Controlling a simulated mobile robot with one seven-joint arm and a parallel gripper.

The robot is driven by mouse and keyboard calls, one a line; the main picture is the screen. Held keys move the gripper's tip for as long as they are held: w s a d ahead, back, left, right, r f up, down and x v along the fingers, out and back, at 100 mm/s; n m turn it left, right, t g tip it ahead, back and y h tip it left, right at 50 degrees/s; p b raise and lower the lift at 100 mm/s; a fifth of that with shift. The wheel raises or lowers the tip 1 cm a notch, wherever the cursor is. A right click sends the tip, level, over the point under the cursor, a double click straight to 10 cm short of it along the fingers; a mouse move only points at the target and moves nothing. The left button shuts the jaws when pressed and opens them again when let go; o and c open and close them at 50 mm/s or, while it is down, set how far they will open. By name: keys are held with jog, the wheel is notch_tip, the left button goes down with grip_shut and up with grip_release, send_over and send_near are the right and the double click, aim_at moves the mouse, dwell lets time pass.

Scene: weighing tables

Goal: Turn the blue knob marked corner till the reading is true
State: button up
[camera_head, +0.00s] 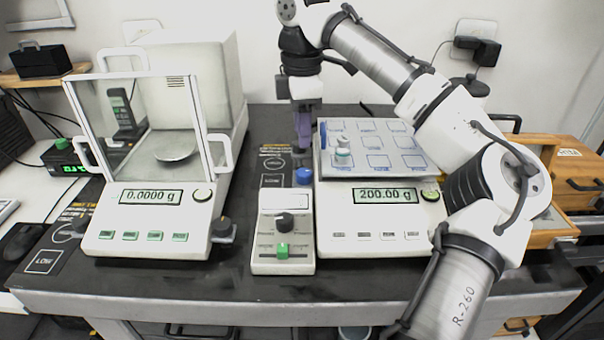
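The right-hand balance (368,222) shows 200.00 g on its display (385,195). A small weight with a green band (343,154) stands on the left part of its square-marked pan (393,161). A round blue knob (304,177) sits at the balance's left side, near its front. Another blue part (322,135) shows at the left edge, farther back. No corner marking is legible on either. My gripper (303,148) points down with purple fingers, behind the front blue knob and beside the rear blue part. Whether it touches anything or how far its fingers are apart is unclear.
A glass-fronted balance (150,222) reading 0.0000 g stands left. A small control box (284,262) with a black knob and green slider stands between the balances. Wooden boxes (575,170) are at the right. My arm crosses the right balance's right side.

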aim_at(302, 172)
notch_tip(302, 172, down, 10)
jog(key=shift+r+b, duration=0.2)
jog(key=shift+b, duration=0.2)
jog(key=shift+c, duration=0.2)
jog(key=c, duration=0.7)
jog(key=shift+o, duration=0.2)
jog(key=shift+s+r+m+p, duration=0.15)
jog(key=shift+m+p, duration=0.25)
jog(key=shift+p, duration=0.35)
jog(key=shift+m, duration=0.3)
jog(key=o, duration=0.7)
